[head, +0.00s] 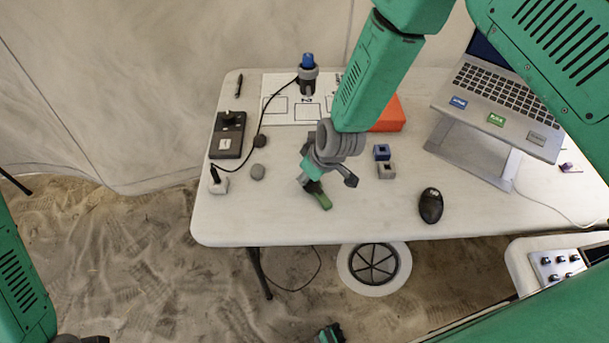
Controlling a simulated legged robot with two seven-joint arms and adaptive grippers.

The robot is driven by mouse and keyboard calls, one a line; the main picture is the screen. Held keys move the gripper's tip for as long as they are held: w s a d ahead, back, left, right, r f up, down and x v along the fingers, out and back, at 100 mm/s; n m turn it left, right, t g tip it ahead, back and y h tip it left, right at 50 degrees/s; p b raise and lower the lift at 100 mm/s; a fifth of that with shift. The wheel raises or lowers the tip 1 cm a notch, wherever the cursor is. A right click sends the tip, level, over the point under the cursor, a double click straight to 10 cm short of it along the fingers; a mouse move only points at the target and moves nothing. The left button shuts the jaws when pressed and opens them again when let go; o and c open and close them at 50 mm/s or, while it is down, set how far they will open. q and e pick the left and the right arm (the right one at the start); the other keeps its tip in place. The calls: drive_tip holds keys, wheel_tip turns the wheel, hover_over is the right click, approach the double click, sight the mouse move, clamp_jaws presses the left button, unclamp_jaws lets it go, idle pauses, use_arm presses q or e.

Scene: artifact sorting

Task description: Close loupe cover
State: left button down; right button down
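A small blue square piece (382,152) and a small grey square piece (387,171) sit close together on the table; they look like the loupe and its cover, but whether they are joined is too small to tell. My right gripper (328,184) is left of them, over the table's front half, with its fingers apart. A small green and dark piece (321,199) shows below its fingers; I cannot tell whether they touch. A green and black part that looks like my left gripper (328,334) shows at the bottom edge, mostly cut off.
An orange-red box (390,115) is behind the blue piece. A laptop (500,100) on a stand is at right, and a black mouse (431,206) is near the front edge.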

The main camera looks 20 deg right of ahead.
sight(320, 192)
drive_tip(key=shift+w+d+m+h+p, duration=0.15)
drive_tip(key=shift+d+m+h, duration=0.1)
drive_tip(key=shift+m, duration=0.45)
drive_tip(key=shift+w+d+m+h+p, duration=0.15)
drive_tip(key=shift+d+m+h, duration=0.1)
drive_tip(key=shift+m, duration=0.45)
drive_tip(key=shift+s, duration=0.1)
drive_tip(key=c, duration=1.6)
unclamp_jaws()
drive_tip(key=shift+o, duration=0.2)
drive_tip(key=v, duration=1.2)
drive_tip(key=shift+s, duration=0.15)
drive_tip(key=shift+f, duration=0.1)
